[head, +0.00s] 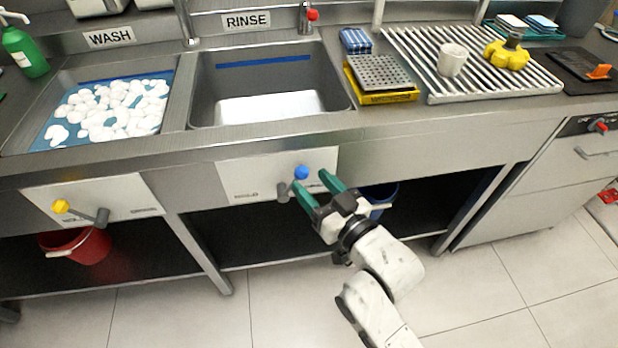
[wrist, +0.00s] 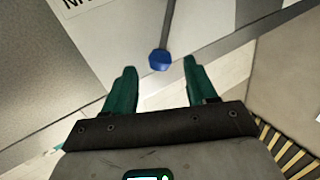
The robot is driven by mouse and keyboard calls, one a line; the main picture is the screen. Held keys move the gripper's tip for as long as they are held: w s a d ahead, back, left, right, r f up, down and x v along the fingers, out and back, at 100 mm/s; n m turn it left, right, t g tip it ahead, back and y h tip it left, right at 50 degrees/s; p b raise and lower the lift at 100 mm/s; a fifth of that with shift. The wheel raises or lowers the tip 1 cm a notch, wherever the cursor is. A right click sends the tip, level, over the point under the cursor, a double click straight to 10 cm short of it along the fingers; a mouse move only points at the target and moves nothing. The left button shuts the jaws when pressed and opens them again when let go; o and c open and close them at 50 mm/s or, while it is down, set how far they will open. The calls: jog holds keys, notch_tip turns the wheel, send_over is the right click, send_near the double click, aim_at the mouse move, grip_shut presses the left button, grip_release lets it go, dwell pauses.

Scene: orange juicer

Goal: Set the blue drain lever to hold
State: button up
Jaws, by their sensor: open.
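The blue drain lever has a round blue knob (head: 301,172) on a grey arm, on the pale panel (head: 243,178) below the RINSE sink. The lever slants up and right from its pivot. My gripper (head: 311,179) has green fingers, open and empty, just right of and below the knob. In the wrist view the blue knob (wrist: 158,60) shows between the two fingertips, at about their level. I cannot tell whether a finger touches it. The panel's small labels are too small to read.
A yellow-knobbed lever (head: 61,207) is on the panel below the WASH sink, with a red bucket (head: 75,246) beneath. A blue bucket (head: 379,198) stands under the counter behind my gripper. The counter's front edge is above. A drying rack (head: 478,75) is at the upper right.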

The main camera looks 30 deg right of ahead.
jog(key=shift+w+a, duration=0.15)
jog(key=shift+w, duration=1)
jog(key=shift+c, duration=0.3)
grip_shut()
